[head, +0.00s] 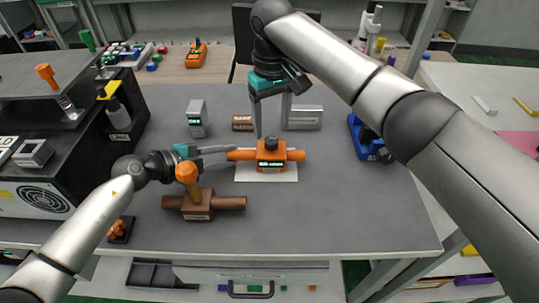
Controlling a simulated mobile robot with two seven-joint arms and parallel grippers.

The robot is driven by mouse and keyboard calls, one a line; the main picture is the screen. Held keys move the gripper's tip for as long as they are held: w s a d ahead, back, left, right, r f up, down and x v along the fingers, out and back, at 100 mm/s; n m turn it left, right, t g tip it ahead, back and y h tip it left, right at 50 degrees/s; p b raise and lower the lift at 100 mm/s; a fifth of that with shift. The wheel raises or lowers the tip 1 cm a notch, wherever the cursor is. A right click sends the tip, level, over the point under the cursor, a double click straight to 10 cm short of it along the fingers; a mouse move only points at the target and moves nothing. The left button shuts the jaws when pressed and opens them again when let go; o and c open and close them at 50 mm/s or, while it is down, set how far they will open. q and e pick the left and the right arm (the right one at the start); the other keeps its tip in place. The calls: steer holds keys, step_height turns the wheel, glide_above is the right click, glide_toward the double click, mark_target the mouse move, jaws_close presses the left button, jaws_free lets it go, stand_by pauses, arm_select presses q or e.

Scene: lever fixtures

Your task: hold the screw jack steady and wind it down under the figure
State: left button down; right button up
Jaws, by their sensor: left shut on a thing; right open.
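An orange fixture (271,163) with a bar out to each side, a dark knob (270,143) on top and a small lit display sits on a white plate (266,178) on the grey table. I take it to be the screw jack; its reading is too small to make out. My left gripper (232,157) comes in from the left and is shut on its left bar. My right gripper (272,128) points down from above, open and empty, with its fingers around or just above the knob; I cannot tell if they touch it.
A brown valve-like fixture (200,212) with an orange handle stands front left, close to my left arm. A grey display box (197,118), a brown block (242,123) and a silver block (303,118) stand behind. A blue device (363,137) is right. The front right tabletop is clear.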

step_height(320, 180, up, 11)
stand_by(0.3)
stand_by(0.4)
arm_select(q)
steer(key=c, duration=0.6)
jaws_free()
steer(key=shift+c, duration=0.2)
steer(key=shift+o, duration=0.6)
steer(key=shift+f, duration=0.1)
steer(key=shift+s+f, duration=0.15)
steer(key=shift+a, duration=0.1)
